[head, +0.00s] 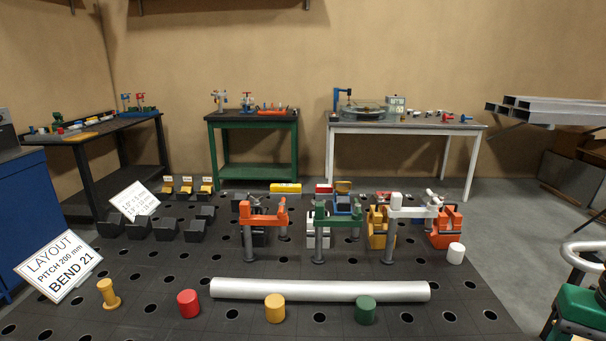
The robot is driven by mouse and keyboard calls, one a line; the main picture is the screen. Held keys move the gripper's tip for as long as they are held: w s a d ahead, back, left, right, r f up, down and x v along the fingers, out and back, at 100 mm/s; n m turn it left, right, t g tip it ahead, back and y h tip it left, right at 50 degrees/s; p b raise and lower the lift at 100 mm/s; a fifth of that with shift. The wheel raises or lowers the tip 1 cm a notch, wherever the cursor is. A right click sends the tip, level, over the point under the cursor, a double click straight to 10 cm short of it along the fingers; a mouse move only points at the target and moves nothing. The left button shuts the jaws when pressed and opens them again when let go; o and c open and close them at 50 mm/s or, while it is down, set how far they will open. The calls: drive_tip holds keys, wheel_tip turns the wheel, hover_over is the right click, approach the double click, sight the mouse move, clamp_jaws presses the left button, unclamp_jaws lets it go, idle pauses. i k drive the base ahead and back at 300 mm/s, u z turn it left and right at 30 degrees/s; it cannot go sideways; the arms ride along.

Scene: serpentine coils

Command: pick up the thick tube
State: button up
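The thick tube (320,290) is a long, straight, silvery-white cylinder. It lies crosswise near the front of the dark perforated table, in the head view. A yellow peg and a green peg stand in front of it, close to its near side. My gripper does not show in the head view, so its state and its place relative to the tube cannot be seen.
The dark table (150,275) has many holes. Red (188,304), yellow (275,308) and green (365,310) pegs stand along its front. Orange (264,218), green (337,219) and white (412,212) clamps stand behind the tube. A layout sign (63,266) stands at left.

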sight(237, 288)
drive_tip(key=u, duration=0.55)
drive_tip(key=k, duration=1.25)
drive_tip(key=u, duration=0.7)
drive_tip(key=i, duration=1.75)
drive_tip(key=z, duration=0.45)
